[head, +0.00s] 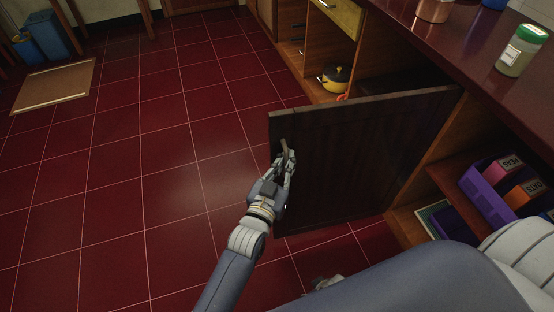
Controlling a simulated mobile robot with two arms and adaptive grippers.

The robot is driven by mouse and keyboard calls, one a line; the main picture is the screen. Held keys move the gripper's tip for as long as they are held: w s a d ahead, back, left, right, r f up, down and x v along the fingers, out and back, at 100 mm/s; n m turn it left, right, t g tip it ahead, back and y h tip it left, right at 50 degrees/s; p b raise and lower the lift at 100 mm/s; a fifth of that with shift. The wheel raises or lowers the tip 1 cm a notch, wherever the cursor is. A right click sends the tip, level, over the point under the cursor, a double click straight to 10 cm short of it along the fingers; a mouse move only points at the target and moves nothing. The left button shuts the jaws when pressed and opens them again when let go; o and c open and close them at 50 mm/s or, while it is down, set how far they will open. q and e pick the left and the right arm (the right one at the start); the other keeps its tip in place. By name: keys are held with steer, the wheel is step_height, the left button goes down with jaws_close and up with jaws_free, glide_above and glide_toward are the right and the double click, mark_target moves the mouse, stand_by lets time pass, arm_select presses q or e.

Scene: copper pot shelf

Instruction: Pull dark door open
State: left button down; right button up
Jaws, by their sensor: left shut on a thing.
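The dark door (350,160) is a dark wooden cabinet door. It stands swung out from the cabinet, its free edge toward the left and its other side by the counter. My left gripper (287,155) is at the upper left part of the door's face, shut on the small handle (284,145) there. The gripper hides part of the handle. My right gripper is not seen clearly; a large grey part of my own arm fills the bottom right.
Open shelves behind the door hold a yellow pot (336,77). A purple bin (487,196) with labelled boxes sits on the right shelf. A green-lidded jar (521,50) stands on the counter (450,45).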

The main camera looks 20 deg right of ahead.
arm_select(q)
steer(key=shift+a, duration=0.3)
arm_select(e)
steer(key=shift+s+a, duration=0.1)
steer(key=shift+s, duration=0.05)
arm_select(q)
steer(key=c, duration=2)
jaws_free()
steer(key=shift+a, duration=0.1)
steer(key=shift+o, duration=0.2)
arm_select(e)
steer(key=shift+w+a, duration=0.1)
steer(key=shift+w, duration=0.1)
arm_select(q)
steer(key=shift+s, duration=0.1)
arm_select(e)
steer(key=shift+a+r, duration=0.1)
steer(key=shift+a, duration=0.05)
arm_select(q)
steer(key=v, duration=1.2)
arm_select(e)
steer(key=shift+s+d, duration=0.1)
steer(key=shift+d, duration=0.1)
